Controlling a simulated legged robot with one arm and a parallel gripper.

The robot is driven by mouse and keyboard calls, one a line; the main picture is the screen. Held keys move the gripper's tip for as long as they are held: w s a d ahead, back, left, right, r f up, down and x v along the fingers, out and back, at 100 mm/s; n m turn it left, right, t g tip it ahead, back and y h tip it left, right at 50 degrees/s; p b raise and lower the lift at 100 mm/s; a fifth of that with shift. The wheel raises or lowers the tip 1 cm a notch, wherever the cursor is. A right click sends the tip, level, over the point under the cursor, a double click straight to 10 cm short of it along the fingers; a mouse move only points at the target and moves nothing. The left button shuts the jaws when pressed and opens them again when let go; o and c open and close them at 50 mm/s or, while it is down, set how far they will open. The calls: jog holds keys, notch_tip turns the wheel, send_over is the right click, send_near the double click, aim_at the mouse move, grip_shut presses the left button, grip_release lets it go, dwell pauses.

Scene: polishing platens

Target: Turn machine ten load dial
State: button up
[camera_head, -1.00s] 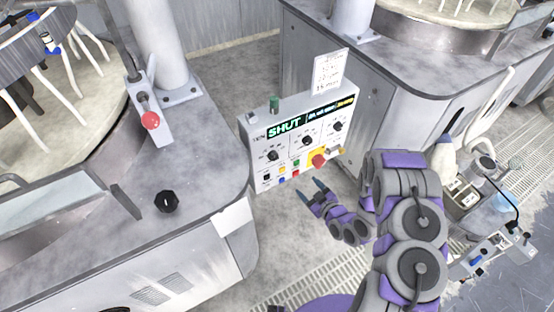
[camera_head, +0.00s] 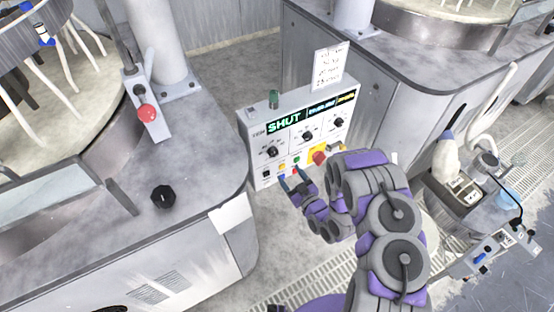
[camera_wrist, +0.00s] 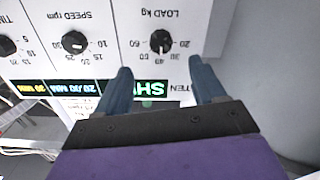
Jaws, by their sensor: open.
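The white control panel marked TEN (camera_head: 246,133) stands between the machines, with a lit SHUT display. Its load dial (camera_head: 272,151) is the black knob at the left of the dial row. In the wrist view the panel appears upside down, and the load dial (camera_wrist: 160,40), labelled LOAD kg, lies just beyond the fingertips, between their lines. My gripper (camera_head: 293,179) is open and empty, in front of the panel's lower left, below the dial in the head view. In the wrist view the blue fingers of my gripper (camera_wrist: 160,66) are apart and not around the knob.
The speed dial (camera_wrist: 75,42) and time dial (camera_wrist: 7,45) sit beside the load dial. A red button (camera_head: 319,157) on yellow is at the panel's lower right. A loose black knob (camera_head: 162,197) sits on the left machine's top. A paper card (camera_head: 330,66) stands above the panel.

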aim_at(274, 155)
jog(key=b+x, duration=0.1)
jog(key=x, duration=0.9)
jog(key=shift+w+a+b, duration=0.3)
jog(key=shift+a, duration=0.05)
jog(key=shift+c, duration=0.4)
jog(key=c, duration=1)
